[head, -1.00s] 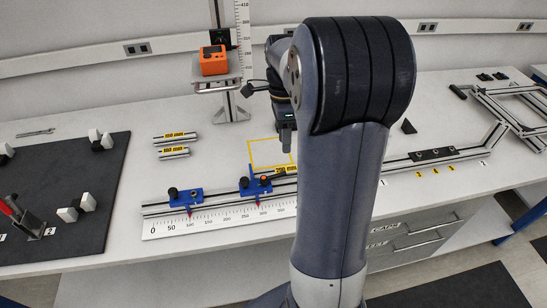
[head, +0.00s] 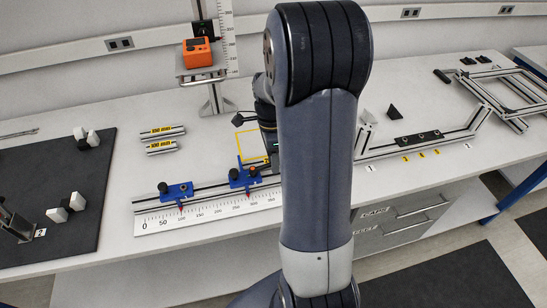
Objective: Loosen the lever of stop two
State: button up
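Two blue stops sit on a grey aluminium rail (head: 212,187) above a white ruler (head: 210,213). The left stop (head: 180,191) stands near the 100 mark. The right stop (head: 243,180) stands near the 200 to 250 part; I take it as stop two, but no number on it is readable. It carries a dark round knob and a small orange-topped part. Its lever's angle is too small to tell. My gripper (head: 268,140) is beyond and slightly right of the right stop, mostly hidden behind my arm. Its fingers are not clearly visible, nor is any contact.
A yellow outlined square (head: 240,148) is on the table behind the rail. An orange device (head: 197,51) sits on a stand at the back. Short labelled profiles (head: 162,131) lie left of it. A dark board (head: 60,180) fills the left; a metal frame (head: 505,95) lies right.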

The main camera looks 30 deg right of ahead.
grip_shut()
dwell(0.3)
jog(key=w+n, duration=0.1)
jog(key=n, duration=0.3)
jog(key=w+a+n+h, duration=0.1)
jog(key=w+n, duration=0.1)
jog(key=n, duration=0.1)
jog(key=w+n+h, duration=0.1)
jog(key=w+n, duration=0.1)
jog(key=n, duration=0.2)
jog(key=shift+w+a+n+b, duration=0.25)
jog(key=shift+a+n+b, duration=0.05)
jog(key=shift+b, duration=0.05)
jog(key=n, duration=0.1)
jog(key=w+a+n, duration=0.1)
jog(key=shift+n+t, duration=0.3)
jog(key=shift+w+a+n+t+h+b, duration=0.25)
jog(key=shift+a+n, duration=0.35)
jog(key=shift+n, duration=0.65)
jog(key=shift+w+a+n+t+h+b, duration=0.2)
jog(key=shift+a+n, duration=0.4)
jog(key=shift+n, duration=0.65)
jog(key=shift+s, duration=0.1)
